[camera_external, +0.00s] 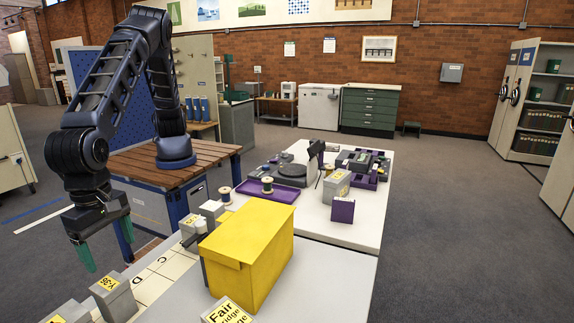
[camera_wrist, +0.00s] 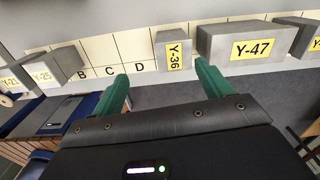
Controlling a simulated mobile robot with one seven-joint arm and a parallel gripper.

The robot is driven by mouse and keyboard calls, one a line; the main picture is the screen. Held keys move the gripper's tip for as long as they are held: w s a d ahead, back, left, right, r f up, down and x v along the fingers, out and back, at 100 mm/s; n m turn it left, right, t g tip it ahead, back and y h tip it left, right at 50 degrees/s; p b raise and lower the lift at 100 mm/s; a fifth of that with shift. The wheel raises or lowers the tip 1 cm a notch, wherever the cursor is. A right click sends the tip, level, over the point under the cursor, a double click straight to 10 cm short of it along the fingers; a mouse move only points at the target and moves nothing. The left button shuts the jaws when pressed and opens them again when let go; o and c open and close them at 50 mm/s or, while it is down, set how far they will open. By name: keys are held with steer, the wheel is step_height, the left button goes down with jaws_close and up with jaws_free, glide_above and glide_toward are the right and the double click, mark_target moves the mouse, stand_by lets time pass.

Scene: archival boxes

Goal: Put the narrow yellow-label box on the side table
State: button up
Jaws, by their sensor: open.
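A narrow grey box labelled Y-36 in yellow (camera_external: 113,297) stands on the light table at the lower left; it also shows in the wrist view (camera_wrist: 173,50), beside the lettered cells. My gripper (camera_external: 109,254) is open and empty, raised above and behind this box. In the wrist view my green fingertips (camera_wrist: 161,74) point towards Y-36, which appears beyond the gap between them, apart from both. A wider grey box labelled Y-47 (camera_wrist: 245,42) stands to its right. I cannot tell which surface is the side table.
Box Y-25 (camera_wrist: 50,68) stands left of the lettered cells. A large yellow box (camera_external: 245,255) stands on the near table. A farther white table (camera_external: 345,232) holds purple trays and grey boxes, with bare space at its front. A wooden-topped bench (camera_external: 135,160) stands at the left.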

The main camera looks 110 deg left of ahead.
steer(key=a+r+n+t, duration=0.1)
steer(key=a+r+n, duration=0.55)
steer(key=a, duration=0.65)
steer(key=a+r+n, duration=0.4)
steer(key=a+r, duration=0.6)
steer(key=a, duration=0.3)
steer(key=a+r+n+t, duration=0.1)
steer(key=a+r+n, duration=0.6)
steer(key=a, duration=0.5)
steer(key=s+a+r+n+t, duration=0.1)
steer(key=s+a+r+n, duration=0.1)
steer(key=s+a+n, duration=0.5)
steer(key=s+a+r+n, duration=0.1)
steer(key=s+a+r, duration=0.3)
steer(key=a, duration=0.7)
steer(key=s+a+f+n, duration=0.2)
steer(key=s+a+n, duration=0.2)
steer(key=s, duration=0.3)
steer(key=s+a+f+n+t, duration=0.1)
steer(key=s+a+f+n, duration=0.1)
steer(key=s+a+n, duration=0.3)
steer(key=s, duration=0.2)
steer(key=shift+s+f, duration=0.4)
